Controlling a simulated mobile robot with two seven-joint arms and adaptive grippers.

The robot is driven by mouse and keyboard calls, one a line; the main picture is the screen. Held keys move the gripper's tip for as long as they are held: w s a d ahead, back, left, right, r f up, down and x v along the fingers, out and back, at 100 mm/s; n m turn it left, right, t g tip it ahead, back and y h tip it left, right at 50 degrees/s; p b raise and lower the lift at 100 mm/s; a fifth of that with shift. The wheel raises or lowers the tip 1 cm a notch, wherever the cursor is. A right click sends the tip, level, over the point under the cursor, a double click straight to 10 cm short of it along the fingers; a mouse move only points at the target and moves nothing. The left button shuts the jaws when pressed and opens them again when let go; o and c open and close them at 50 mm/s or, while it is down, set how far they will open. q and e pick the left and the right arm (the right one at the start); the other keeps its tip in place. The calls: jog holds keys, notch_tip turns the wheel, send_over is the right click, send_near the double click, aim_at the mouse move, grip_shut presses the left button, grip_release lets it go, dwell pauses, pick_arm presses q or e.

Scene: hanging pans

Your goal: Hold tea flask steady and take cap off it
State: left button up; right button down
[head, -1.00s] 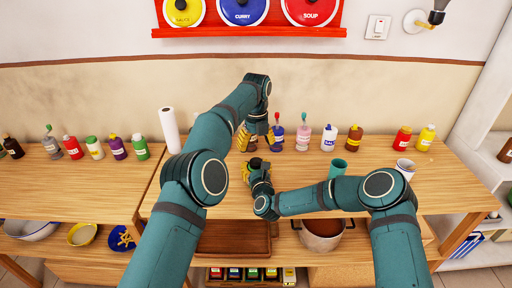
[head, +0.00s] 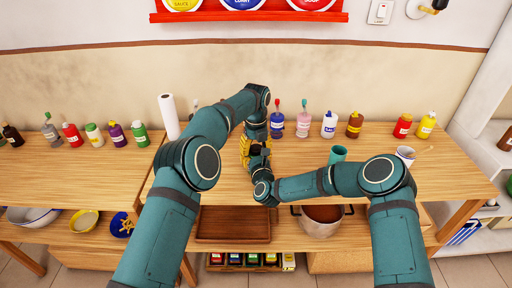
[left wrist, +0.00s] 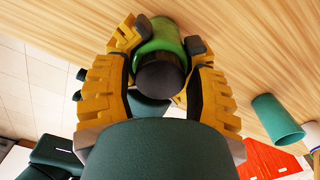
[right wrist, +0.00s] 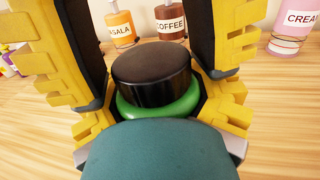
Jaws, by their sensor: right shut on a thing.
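The tea flask is green with a black cap and is upright on the table. In the right wrist view I see its green body (right wrist: 160,108) and cap (right wrist: 152,75). The body (left wrist: 159,38) and cap (left wrist: 160,77) also show from above in the left wrist view. My right gripper (head: 257,163) is shut on the green body from the near side. My left gripper (head: 247,145) points down over the flask, its fingers open on either side of the cap, which is still seated on the body. In the head view, arms and grippers mostly hide the flask.
Behind the flask stand masala (right wrist: 121,28) and coffee (right wrist: 170,22) bottles, with a pink cream bottle (right wrist: 291,28) to the right. A green cup (head: 338,154) stands right of the grippers. The table's front edge is close, above a brown tray (head: 233,224) and a pot (head: 321,218).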

pick_arm(q)
grip_shut()
jog(key=shift+n, duration=1.7)
jog(key=shift+o, duration=2.3)
grip_release()
